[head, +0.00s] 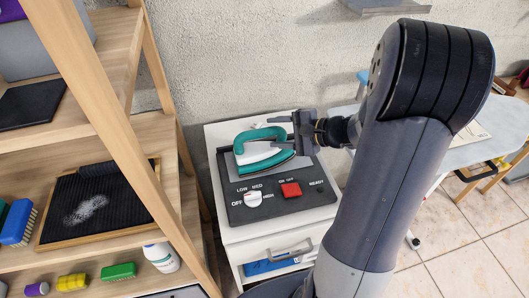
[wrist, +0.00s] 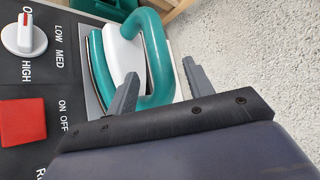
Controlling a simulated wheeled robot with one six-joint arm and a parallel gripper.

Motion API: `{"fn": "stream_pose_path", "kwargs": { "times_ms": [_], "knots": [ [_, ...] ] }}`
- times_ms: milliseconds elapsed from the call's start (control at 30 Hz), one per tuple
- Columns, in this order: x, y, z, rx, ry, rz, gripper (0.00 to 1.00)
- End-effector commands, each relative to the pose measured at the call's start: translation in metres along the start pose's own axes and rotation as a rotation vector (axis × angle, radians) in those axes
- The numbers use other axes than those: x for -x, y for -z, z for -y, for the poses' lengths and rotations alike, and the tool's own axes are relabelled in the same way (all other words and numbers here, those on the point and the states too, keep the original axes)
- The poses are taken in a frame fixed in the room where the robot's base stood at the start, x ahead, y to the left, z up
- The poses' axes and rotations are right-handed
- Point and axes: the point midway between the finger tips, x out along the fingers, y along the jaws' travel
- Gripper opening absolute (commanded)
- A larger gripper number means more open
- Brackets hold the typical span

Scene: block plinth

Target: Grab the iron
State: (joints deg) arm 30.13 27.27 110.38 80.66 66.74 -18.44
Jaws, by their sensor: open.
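The iron (head: 262,152) is teal and white and rests on a metal plate set in the dark panel on top of a white cabinet. In the wrist view, the iron (wrist: 118,55) shows its looped teal handle (wrist: 159,60). My gripper (head: 289,134) is at the right end of the iron, close to the handle. In the wrist view, the open fingers of my gripper (wrist: 160,69) stand on either side of the handle's near end. I cannot tell whether either finger touches it. My arm covers part of the area right of the iron.
The dark panel (head: 237,213) carries a white knob (head: 253,199) and a red switch (head: 291,190) in front of the iron. A wooden shelf (head: 115,75) stands close on the left. An ironing board (head: 455,155) is at the right. Tiled floor (head: 470,245) lies free at lower right.

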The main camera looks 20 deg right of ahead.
Motion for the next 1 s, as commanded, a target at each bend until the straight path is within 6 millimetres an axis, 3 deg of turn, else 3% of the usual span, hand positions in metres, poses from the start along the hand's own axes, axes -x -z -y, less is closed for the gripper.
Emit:
{"fn": "stream_pose_path", "kwargs": {
  "times_ms": [200,533,1000],
  "knots": [
    [-0.029,-0.003,0.002,0.001,-0.002,0.004,0.49],
    [-0.036,-0.003,0.001,0.000,-0.001,0.000,0.49],
    [-0.036,-0.003,0.002,0.000,-0.001,0.000,0.12]
  ]
}}
